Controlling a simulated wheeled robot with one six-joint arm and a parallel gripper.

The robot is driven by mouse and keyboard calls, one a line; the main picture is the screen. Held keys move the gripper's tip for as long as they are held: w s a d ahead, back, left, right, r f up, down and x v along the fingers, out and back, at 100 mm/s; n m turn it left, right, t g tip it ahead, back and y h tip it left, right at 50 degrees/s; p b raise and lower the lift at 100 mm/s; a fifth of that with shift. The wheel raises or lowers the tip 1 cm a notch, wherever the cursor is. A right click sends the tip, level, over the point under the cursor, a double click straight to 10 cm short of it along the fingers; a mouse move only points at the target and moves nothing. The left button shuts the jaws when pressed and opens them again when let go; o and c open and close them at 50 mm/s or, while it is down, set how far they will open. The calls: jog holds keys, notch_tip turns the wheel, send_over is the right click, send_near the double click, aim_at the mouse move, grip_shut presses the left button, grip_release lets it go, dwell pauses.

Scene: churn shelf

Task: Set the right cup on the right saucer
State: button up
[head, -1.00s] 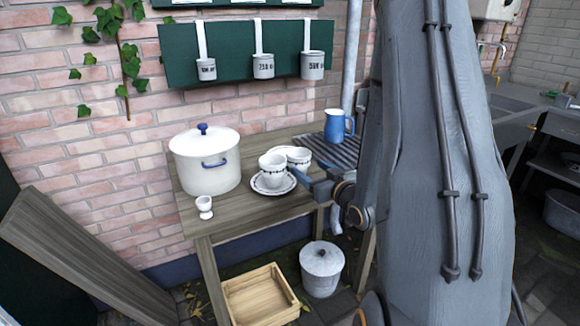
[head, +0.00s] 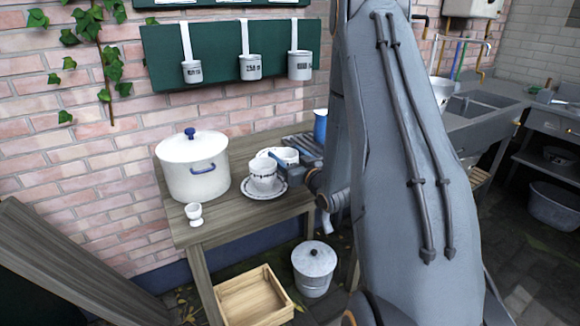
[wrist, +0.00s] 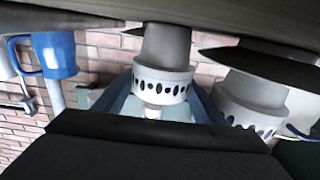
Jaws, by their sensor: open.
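Two white cups with dark patterned bands stand on the wooden table. The left cup (head: 262,174) stands on a white saucer (head: 250,192). The right cup (head: 287,156) is just behind and right of it, partly hidden by my gripper (head: 300,172). In the wrist view, which looks upside down, a cup (wrist: 162,82) shows between the blue fingers of my open gripper (wrist: 155,108); a second cup (wrist: 250,95) is to the right. A dark saucer edge (wrist: 60,18) shows at upper left and another saucer (wrist: 262,62) at right. Contact with the fingers cannot be told.
A white pot (head: 192,170) and an egg cup (head: 194,213) stand on the table's left. A blue jug (head: 320,124) stands at the back right, half hidden by my arm. A lidded bucket (head: 314,268) and a wooden crate (head: 253,297) are below.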

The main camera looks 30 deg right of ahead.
jog(key=shift+w, duration=1.35)
jog(key=c, duration=0.8)
jog(key=shift+r, duration=0.1)
